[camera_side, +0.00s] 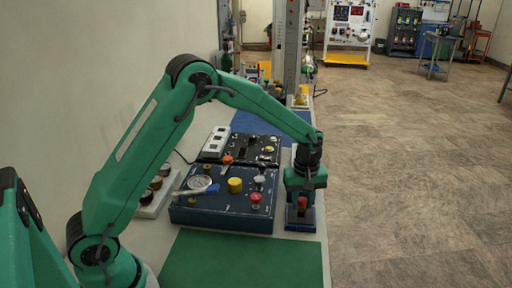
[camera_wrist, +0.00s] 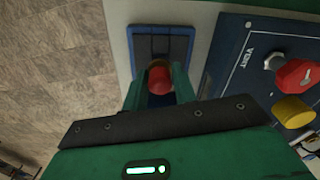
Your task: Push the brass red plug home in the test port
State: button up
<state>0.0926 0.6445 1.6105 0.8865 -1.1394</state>
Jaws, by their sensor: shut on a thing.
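The red plug (camera_wrist: 159,79) is between the fingers of my gripper (camera_wrist: 160,92) in the wrist view, with its rounded red top toward the camera. In the side view the plug (camera_side: 302,203) shows as a small red spot at the fingertips of my gripper (camera_side: 302,208). My gripper is shut on it and points down at a small blue tray (camera_wrist: 139,62) at the right edge of the bench. The tray also shows in the side view (camera_side: 300,226). The plug's lower end is hidden, so I cannot tell whether it touches the tray. I cannot make out the test port.
A dark blue panel box (camera_side: 222,216) stands left of the tray, bearing a gauge (camera_side: 199,183), a yellow knob (camera_side: 235,185) and a red knob (camera_side: 256,198). A black box (camera_side: 240,149) is behind it. The green mat (camera_side: 243,262) in front is clear.

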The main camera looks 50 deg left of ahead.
jog(key=shift+s+d+r, duration=0.15)
jog(key=shift+d+r, duration=0.1)
jog(key=shift+r, duration=0.4)
jog(key=shift+s+d+r, duration=0.1)
jog(key=shift+d+r, duration=0.1)
jog(key=shift+r, duration=0.4)
jog(key=s+d+r, duration=0.6)
jog(key=d, duration=0.2)
jog(key=shift+s+d+r, duration=0.15)
jog(key=shift+s+d, duration=0.05)
jog(key=shift+d, duration=0.05)
jog(key=shift+a, duration=0.1)
jog(key=a+n, duration=0.2)
jog(key=a, duration=0.5)
jog(key=w+a+r+n, duration=0.1)
jog(key=a+n, duration=0.1)
jog(key=a, duration=0.4)
jog(key=a+r+n, duration=0.1)
jog(key=a+n, duration=0.1)
jog(key=a, duration=0.5)
jog(key=shift+w+a, duration=0.3)
jog(key=shift+w, duration=0.05)
jog(key=s+a+r+n, duration=0.1)
jog(key=s+a+n, duration=0.2)
jog(key=a, duration=0.6)
jog(key=s+a+r+n, duration=0.1)
jog(key=s+a+n, duration=0.2)
jog(key=a, duration=0.7)
jog(key=shift+s+a, duration=0.25)
jog(key=shift+s, duration=0.8)
